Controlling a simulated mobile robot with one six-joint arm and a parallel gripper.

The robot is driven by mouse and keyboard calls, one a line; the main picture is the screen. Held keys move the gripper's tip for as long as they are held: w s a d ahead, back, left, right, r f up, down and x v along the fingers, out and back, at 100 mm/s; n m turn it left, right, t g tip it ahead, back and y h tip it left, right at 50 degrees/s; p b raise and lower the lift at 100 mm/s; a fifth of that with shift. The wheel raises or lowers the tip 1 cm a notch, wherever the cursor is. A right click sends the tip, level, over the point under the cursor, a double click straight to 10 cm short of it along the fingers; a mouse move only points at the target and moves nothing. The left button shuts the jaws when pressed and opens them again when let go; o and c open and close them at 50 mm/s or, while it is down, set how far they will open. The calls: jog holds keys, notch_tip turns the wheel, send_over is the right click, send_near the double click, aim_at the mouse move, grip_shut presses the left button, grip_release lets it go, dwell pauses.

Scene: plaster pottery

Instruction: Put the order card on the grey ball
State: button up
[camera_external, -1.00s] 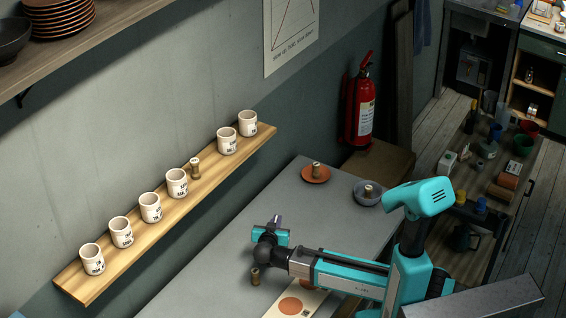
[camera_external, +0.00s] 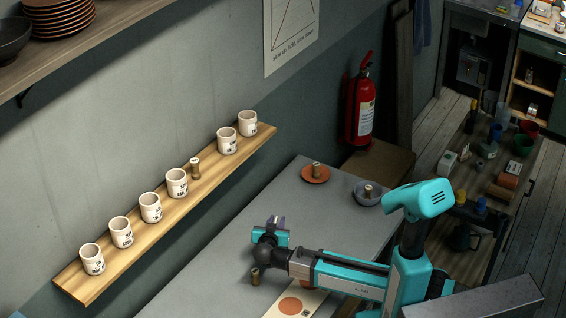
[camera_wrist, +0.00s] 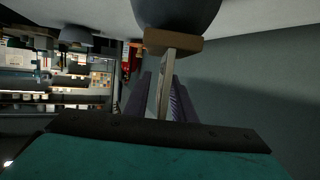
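In the wrist view, which appears upside down, a dark grey ball (camera_wrist: 176,10) shows at the top. A tan block (camera_wrist: 172,42) touches it. The order card (camera_wrist: 165,82), a thin pale strip seen nearly edge-on, stands from the block towards my gripper. My gripper (camera_wrist: 161,88) has its two dark fingers apart, one on each side of the card, so it looks open; light contact cannot be told. I cannot make out the card or ball clearly there.
A small wooden piece (camera_external: 255,277) stands by my wrist. A printed sheet (camera_external: 290,305) lies partly under my arm. A terracotta saucer (camera_external: 304,178) and a grey bowl (camera_external: 358,197) are at the table's far end. Several cups stand on the wall shelf (camera_external: 215,160).

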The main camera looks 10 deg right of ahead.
jog(key=shift+r, duration=0.2)
jog(key=b+v, duration=0.2)
jog(key=v, duration=1)
jog(key=shift+b, duration=0.4)
jog(key=shift+d, duration=0.15)
